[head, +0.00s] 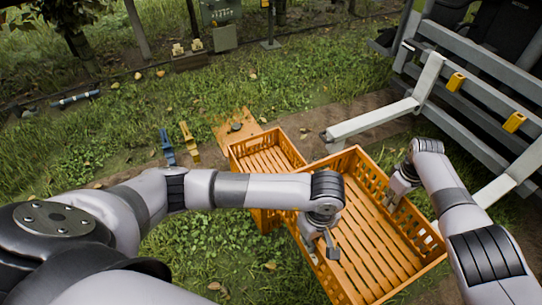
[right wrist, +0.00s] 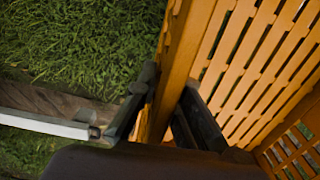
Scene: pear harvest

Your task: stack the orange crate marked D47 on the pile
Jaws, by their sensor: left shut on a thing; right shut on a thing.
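An orange slatted crate (head: 372,235) is in the middle right of the head view, open side up and empty. No marking is legible on it. My left gripper (head: 328,243) is shut on its left wall. My right gripper (head: 394,198) is shut on its right wall; its fingertips are partly hidden. In the right wrist view the crate wall (right wrist: 183,75) runs between the right gripper's two fingers (right wrist: 165,105). A second orange crate (head: 262,160) stands just behind and left of the held one, partly hidden by it and by my left arm. Whether the crates touch is unclear.
A grey vehicle frame with a protruding fork (head: 370,122) stands at right, near the crates. Grass to the left is mostly free.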

